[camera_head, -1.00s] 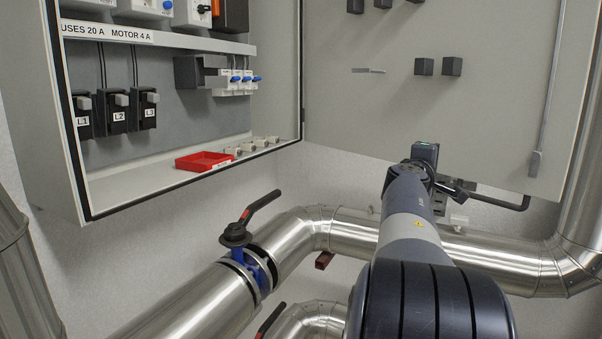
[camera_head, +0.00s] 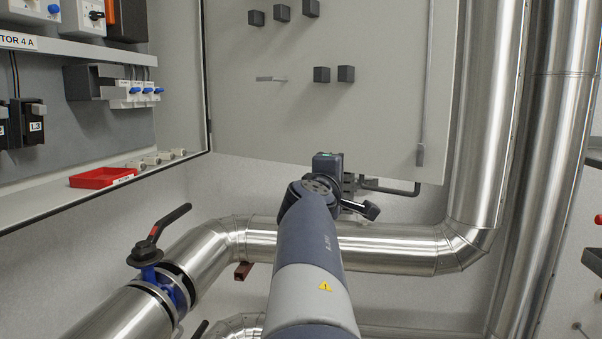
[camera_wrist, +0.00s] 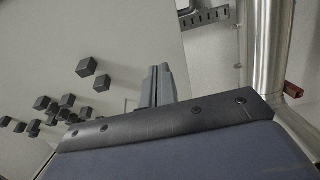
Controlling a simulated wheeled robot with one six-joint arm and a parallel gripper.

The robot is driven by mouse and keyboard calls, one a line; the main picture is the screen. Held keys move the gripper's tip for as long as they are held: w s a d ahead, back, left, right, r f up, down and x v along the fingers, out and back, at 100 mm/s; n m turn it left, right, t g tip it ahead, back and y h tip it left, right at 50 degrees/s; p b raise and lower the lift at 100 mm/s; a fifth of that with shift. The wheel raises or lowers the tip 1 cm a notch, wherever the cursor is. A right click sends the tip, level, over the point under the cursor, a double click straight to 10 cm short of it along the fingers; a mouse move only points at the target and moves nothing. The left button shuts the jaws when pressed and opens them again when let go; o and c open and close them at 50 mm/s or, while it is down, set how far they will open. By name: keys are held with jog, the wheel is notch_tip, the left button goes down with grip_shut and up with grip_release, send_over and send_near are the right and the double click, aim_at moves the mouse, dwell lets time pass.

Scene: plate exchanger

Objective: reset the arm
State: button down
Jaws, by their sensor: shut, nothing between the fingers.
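My arm (camera_head: 310,265) reaches forward and up in the head view, with its wrist in front of the lower edge of the open cabinet door (camera_head: 380,110). I cannot make out the fingertips there. In the wrist view my gripper (camera_wrist: 158,78) shows its two grey fingers side by side, closed together with nothing between them. The fingers appear in front of the pale door panel (camera_wrist: 150,30), which carries several dark blocks. I cannot tell how far the fingers are from the panel.
The open cabinet at left holds a red tray (camera_head: 103,178) and breakers. Below, a steel pipe (camera_head: 390,247) runs behind my arm, with a black-handled valve (camera_head: 150,250) at left. Tall pipes (camera_head: 492,110) stand at right. A slotted bracket (camera_wrist: 205,18) shows in the wrist view.

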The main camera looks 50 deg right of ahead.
jog(key=shift+s+a, duration=0.1)
jog(key=shift+s, duration=0.05)
jog(key=w+d+p, duration=0.2)
jog(key=w+d, duration=0.6)
jog(key=d, duration=0.2)
jog(key=shift+d, duration=0.15)
dwell(0.4)
jog(key=shift+w, duration=0.1)
